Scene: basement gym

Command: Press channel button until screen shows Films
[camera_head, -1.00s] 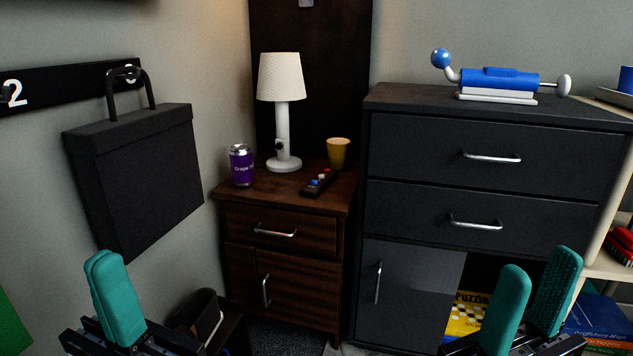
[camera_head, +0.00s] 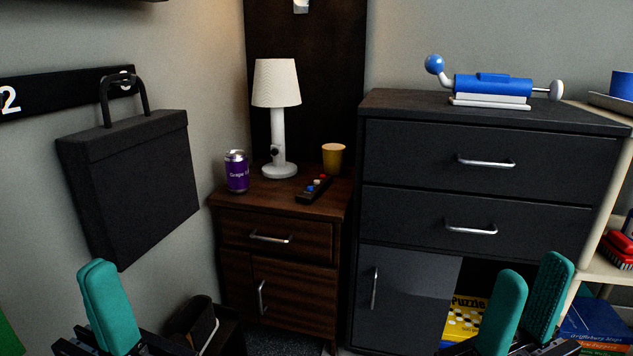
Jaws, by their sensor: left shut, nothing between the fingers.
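A black remote control (camera_head: 314,190) with a few coloured buttons lies on top of the dark wooden nightstand (camera_head: 275,208). Which button is the channel button is too small to tell. No screen is in view. My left gripper (camera_head: 106,300) is shut and empty at the lower left, in front of and well short of the nightstand. My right gripper (camera_head: 525,300) is open and empty at the lower right, in front of the dark dresser. Neither gripper touches the remote.
A purple can (camera_head: 236,172), a white lamp (camera_head: 279,130) and a yellow cup (camera_head: 334,158) stand around the remote. A black dresser (camera_head: 490,190) stands to the right, bearing a blue device (camera_head: 492,86). A black case (camera_head: 130,185) hangs on the left wall.

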